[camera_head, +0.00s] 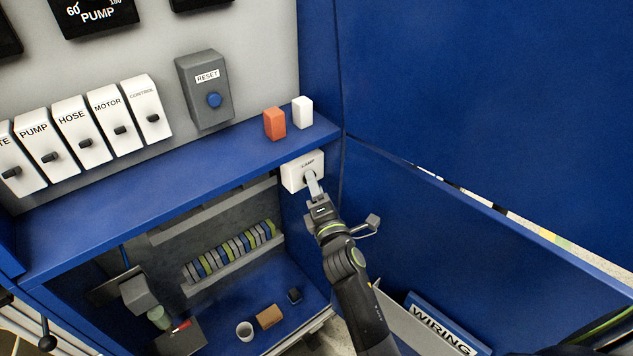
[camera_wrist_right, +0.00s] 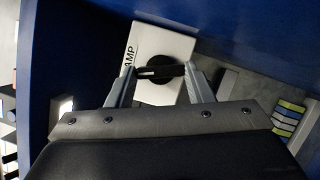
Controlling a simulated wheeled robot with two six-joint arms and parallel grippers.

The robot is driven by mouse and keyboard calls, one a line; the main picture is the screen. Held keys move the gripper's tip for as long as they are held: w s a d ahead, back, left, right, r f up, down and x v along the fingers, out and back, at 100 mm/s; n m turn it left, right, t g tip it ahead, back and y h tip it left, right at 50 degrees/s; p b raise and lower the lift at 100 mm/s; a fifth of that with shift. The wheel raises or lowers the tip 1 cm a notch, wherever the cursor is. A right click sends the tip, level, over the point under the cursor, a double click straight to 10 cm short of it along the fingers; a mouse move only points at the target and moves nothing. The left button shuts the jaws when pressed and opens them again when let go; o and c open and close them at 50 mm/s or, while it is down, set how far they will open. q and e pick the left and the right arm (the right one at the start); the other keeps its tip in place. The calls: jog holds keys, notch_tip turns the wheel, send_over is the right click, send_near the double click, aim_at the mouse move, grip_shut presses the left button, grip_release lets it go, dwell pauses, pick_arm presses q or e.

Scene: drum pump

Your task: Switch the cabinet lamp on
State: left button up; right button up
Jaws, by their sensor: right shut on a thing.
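The white lamp switch box (camera_head: 293,175), labelled LAMP, is fixed under the right end of the blue cabinet shelf. In the right wrist view the box (camera_wrist_right: 170,42) carries a round black knob (camera_wrist_right: 154,92) with a bar across it. My right gripper (camera_head: 312,178) reaches the front of the box from below. In the right wrist view its fingers (camera_wrist_right: 159,72) stand on both sides of the knob's bar and are shut on it. In the head view the gripper hides the knob. No lit lamp can be made out. My left gripper is not in view.
An orange block (camera_head: 274,124) and a white block (camera_head: 303,112) stand on the shelf (camera_head: 130,222) above the box. The open blue door (camera_head: 450,235) is close on the right. A cup (camera_head: 244,331) and small items lie in the lower compartment.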

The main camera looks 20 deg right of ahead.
jog(key=shift+r+m+g+p, duration=0.25)
jog(key=shift+m+g+p, duration=0.15)
jog(key=shift+m+p, duration=0.8)
jog(key=shift+f+m+g+h+p, duration=0.15)
jog(key=shift+m+g+h+p, duration=0.2)
jog(key=shift+m+p, duration=0.65)
jog(key=shift+c, duration=0.2)
jog(key=shift+o, duration=0.2)
jog(key=o, duration=1)
jog(key=shift+c, duration=0.2)
jog(key=shift+s, duration=0.1)
